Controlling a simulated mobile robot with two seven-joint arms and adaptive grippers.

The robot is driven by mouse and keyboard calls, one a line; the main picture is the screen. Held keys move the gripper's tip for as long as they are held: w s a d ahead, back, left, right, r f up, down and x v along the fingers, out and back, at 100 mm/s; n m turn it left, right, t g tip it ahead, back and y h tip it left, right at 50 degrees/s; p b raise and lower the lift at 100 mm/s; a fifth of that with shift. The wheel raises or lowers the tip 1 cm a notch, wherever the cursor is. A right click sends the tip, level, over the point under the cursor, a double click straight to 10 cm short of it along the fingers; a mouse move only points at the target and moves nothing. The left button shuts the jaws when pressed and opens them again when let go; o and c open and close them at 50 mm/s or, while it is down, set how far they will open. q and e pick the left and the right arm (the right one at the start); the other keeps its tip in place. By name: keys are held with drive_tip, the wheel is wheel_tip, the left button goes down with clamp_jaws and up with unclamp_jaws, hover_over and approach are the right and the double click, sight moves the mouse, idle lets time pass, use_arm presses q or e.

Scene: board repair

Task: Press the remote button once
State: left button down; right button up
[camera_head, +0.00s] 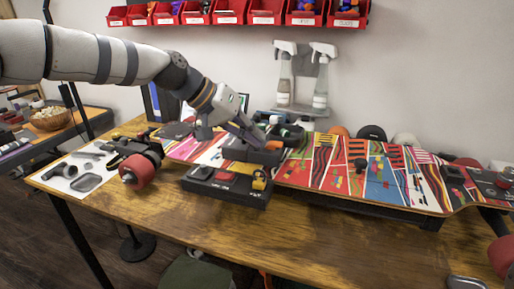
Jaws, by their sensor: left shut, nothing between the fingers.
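My left gripper (258,142) is shut and empty. It is behind and above the box, over the left part of the colourful skateboard deck (330,172). Dark parts near its fingertips blend with it, so contact cannot be told. My right gripper is not in view.
A red-wheeled truck (140,168) and a white sheet with dark parts (88,170) lie to the left. Spray bottles (320,88) hang behind, below red bins (265,12). The table's front middle (300,232) is clear. A red round thing (502,256) shows at the right edge.

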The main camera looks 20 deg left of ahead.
use_arm(q)
drive_tip(key=shift+f, duration=0.1)
idle(0.3)
drive_tip(key=shift+r+p, duration=0.3)
drive_tip(key=shift+r, duration=0.55)
drive_tip(key=shift+f, duration=0.1)
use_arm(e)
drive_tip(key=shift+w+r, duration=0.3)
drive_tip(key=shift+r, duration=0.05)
use_arm(q)
wheel_tip(320, 180, up, 5)
drive_tip(key=shift+p, duration=0.6)
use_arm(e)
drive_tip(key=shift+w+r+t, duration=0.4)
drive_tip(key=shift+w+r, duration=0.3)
